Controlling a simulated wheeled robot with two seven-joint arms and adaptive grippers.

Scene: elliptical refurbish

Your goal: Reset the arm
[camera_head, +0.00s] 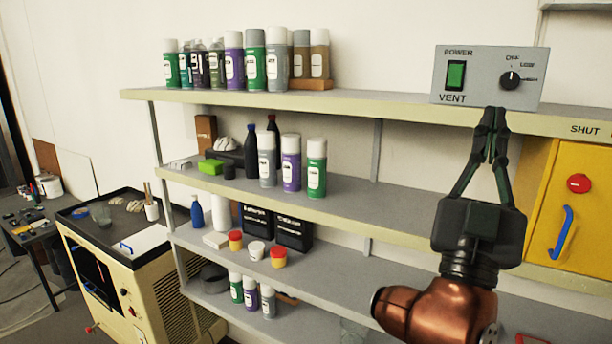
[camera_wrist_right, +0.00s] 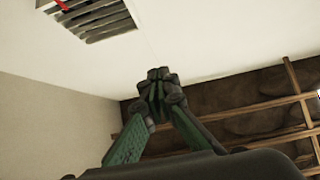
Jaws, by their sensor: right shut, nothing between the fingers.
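My right arm comes up from the bottom right of the head view. Its gripper (camera_head: 492,116) points upward with the fingertips together and nothing between them. The fingertips overlap the lower edge of the grey vent control box (camera_head: 490,78) in the picture; I cannot tell whether they touch it. In the right wrist view the shut fingers (camera_wrist_right: 160,80) point up toward the ceiling, with nothing held. My left gripper is not in view.
Shelves (camera_head: 250,97) hold several spray cans and bottles. A yellow cabinet (camera_head: 590,215) with a blue handle (camera_head: 562,233) stands right of my gripper. A cream machine (camera_head: 150,285) and a dark table (camera_head: 40,240) are at the left. A ceiling vent (camera_wrist_right: 95,18) shows overhead.

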